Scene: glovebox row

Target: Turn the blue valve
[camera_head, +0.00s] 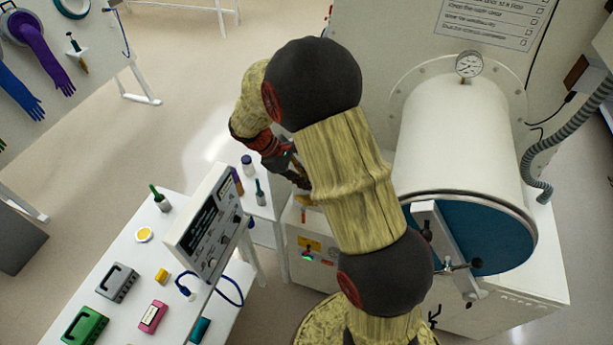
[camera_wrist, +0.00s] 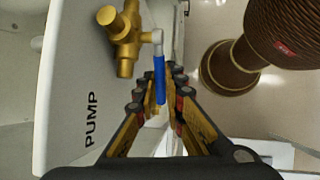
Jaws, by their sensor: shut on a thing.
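The blue valve handle (camera_wrist: 159,86) is a narrow blue lever on a grey stem, joined to a brass valve body (camera_wrist: 125,40) in the wrist view. My gripper (camera_wrist: 160,82) has one finger on each side of the blue handle and is shut on it. The handle points down the picture, toward my palm. In the head view my gripper (camera_head: 297,176) is beside a white cabinet, partly behind my arm. The valve cannot be made out there.
A pale panel marked PUMP (camera_wrist: 68,100) lies left of the valve. In the head view, a large white cylinder chamber (camera_head: 460,140) stands at the right. A white table (camera_head: 120,262) with a control panel (camera_head: 208,222) and several small items stands at the left.

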